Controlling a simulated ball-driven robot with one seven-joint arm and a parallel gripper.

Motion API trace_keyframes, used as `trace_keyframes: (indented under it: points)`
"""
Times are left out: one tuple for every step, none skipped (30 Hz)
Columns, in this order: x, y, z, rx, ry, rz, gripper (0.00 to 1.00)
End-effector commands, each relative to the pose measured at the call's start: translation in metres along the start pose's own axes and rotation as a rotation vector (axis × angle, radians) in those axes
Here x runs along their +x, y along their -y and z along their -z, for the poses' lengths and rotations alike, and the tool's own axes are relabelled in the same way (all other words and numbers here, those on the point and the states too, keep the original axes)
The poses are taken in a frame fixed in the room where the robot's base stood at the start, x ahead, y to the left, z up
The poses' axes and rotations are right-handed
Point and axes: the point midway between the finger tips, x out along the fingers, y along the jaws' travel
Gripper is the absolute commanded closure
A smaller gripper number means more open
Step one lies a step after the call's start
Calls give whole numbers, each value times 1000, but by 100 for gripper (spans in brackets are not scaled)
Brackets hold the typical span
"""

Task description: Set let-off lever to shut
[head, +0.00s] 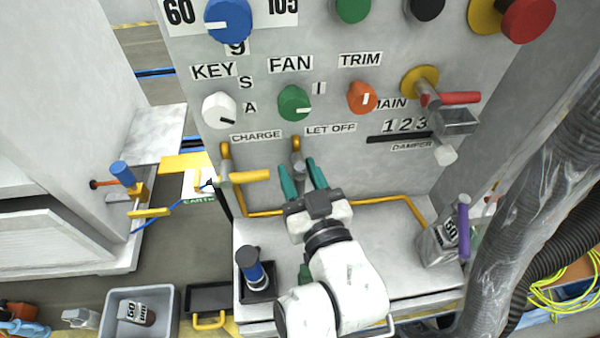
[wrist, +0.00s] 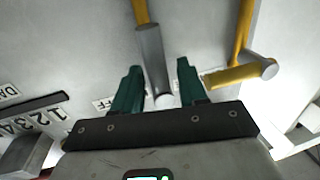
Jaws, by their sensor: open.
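The LET OFF label (head: 330,129) is on the grey panel, with a yellow pipe (head: 296,145) beside it. In the wrist view the grey part (wrist: 153,60) extends from the yellow pipe (wrist: 140,11) between my fingers, with a gap on each side. My gripper (head: 299,164) is open, its green fingers pointing at the panel; it also shows in the wrist view (wrist: 158,70). I cannot tell the lever's setting.
A yellow pipe (head: 385,199) runs along the panel foot.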

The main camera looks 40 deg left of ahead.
Motion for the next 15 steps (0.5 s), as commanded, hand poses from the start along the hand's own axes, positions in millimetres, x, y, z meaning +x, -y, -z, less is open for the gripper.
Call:
trace_keyframes:
  points:
    - [0, 0, 0, 0, 0, 0, 58]
    - [0, 0, 0, 0, 0, 0, 58]
    - [0, 0, 0, 0, 0, 0, 62]
    - [0, 0, 0, 0, 0, 0, 65]
    - [0, 0, 0, 0, 0, 0, 68]
    - [0, 0, 0, 0, 0, 0, 71]
    - [0, 0, 0, 0, 0, 0, 74]
    - [0, 0, 0, 0, 0, 0, 77]
    - [0, 0, 0, 0, 0, 1, 81]
    - [0, 0, 0, 0, 0, 1, 84]
    - [0, 0, 0, 0, 0, 1, 87]
    - [0, 1, 0, 0, 0, 1, 91]
    - [0, 1, 0, 0, 0, 1, 93]
    - [0, 1, 0, 0, 0, 1, 96]
    - [0, 1, 0, 0, 0, 2, 100]
